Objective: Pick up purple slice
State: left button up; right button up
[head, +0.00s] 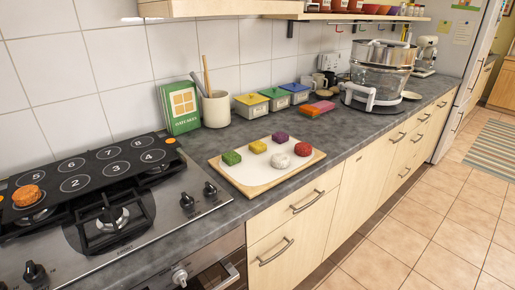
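The purple slice (281,137) is a small dark purple piece lying at the back of a white board with a wooden edge (243,187) on the grey counter. A yellow piece (258,147) lies to its left and a red piece (303,149) lies to its front right. A green piece (231,158) and a whitish piece (280,161) share the board. Neither of my grippers is in view.
A black mat with numbered circles (115,170) lies over the stove, with an orange piece (26,196) on it. Behind the board stand a green book (181,108), a utensil crock (215,109) and lidded boxes (251,106). A large glass appliance (380,72) stands farther right.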

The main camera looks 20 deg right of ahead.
aim_at(280, 137)
jog(key=l+u, duration=0.1)
jog(key=u, duration=0.25)
jog(key=l+u, duration=0.1)
jog(key=u, duration=0.25)
jog(key=l+u, duration=0.15)
jog(key=u, duration=0.15)
jog(key=l+u, duration=0.3)
jog(key=k+l+u, duration=0.3)
jog(key=l+u, duration=0.1)
jog(key=l, duration=0.2)
jog(key=k+l+u, duration=0.15)
jog(key=l, duration=0.15)
jog(key=k+l+u, duration=0.1)
jog(key=l, duration=0.2)
jog(key=k+l, duration=0.3)
jog(key=l, duration=0.2)
jog(key=k+l+u, duration=0.1)
jog(key=k+l, duration=0.2)
jog(key=l, duration=0.2)
jog(key=k+l+u, duration=0.1)
jog(key=k+l, duration=0.2)
jog(key=l, duration=0.15)
